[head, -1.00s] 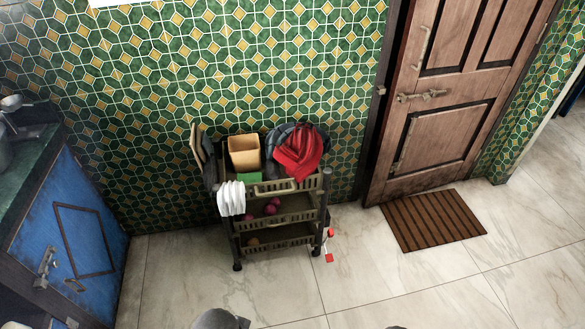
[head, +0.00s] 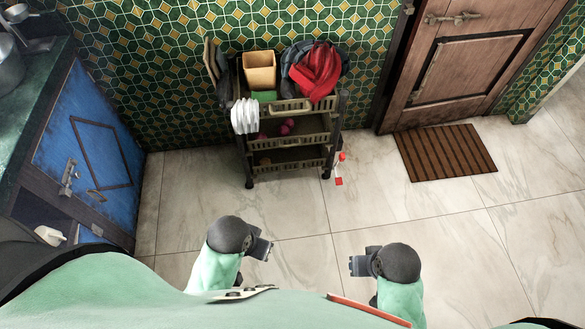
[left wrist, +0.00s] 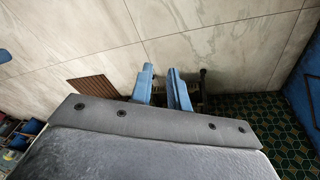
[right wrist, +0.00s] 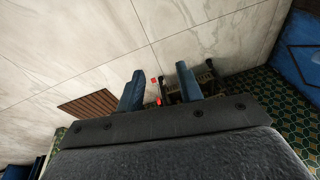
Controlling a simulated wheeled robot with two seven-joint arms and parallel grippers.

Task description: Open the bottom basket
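A dark cart with three stacked baskets stands against the green tiled wall. Its bottom basket (head: 292,165) has a slatted front and sits below the middle basket (head: 305,138) and the top basket (head: 320,104). The bottom basket appears pushed in, with its inside mostly shaded. My left gripper (head: 267,249) and right gripper (head: 352,265) are both in front of the cart, well short of it and empty. In the left wrist view the fingers (left wrist: 162,88) are apart by a narrow gap. In the right wrist view the fingers (right wrist: 160,88) are wider apart.
A blue cabinet (head: 85,150) stands at the left, a brown mat (head: 445,152) lies by the door. The floor before the cart is clear.

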